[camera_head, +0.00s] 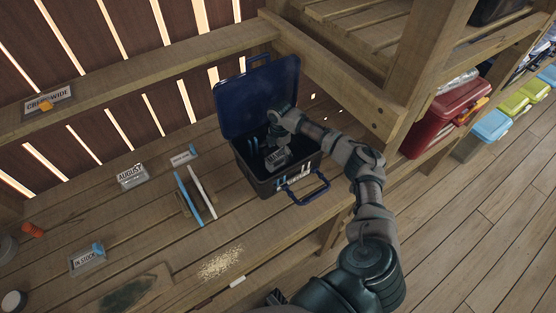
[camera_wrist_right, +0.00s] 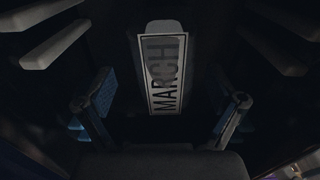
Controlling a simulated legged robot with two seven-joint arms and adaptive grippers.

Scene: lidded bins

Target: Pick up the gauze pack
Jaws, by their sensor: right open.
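My right gripper (camera_head: 272,139) reaches down into an open dark blue bin (camera_head: 264,187) with its lid (camera_head: 258,97) raised at the back. In the wrist view the right gripper (camera_wrist_right: 166,108) is open, its two blue-padded fingers spread apart. A pale block with a label reading MARCH (camera_wrist_right: 164,73) shows between and beyond the fingers; it also shows inside the bin in the head view (camera_head: 277,158). The fingers do not appear to touch it. I cannot make out anything that is clearly a gauze pack; the bin's inside is very dark. My left gripper is not seen.
The bin stands on a slatted wooden bench. Left of it are an AUGUST sign (camera_head: 132,176), blue and white bars (camera_head: 188,195), and an IN STOCK sign (camera_head: 87,261). A wooden post and rails stand right of the bin. A red bin (camera_head: 440,118) sits farther right.

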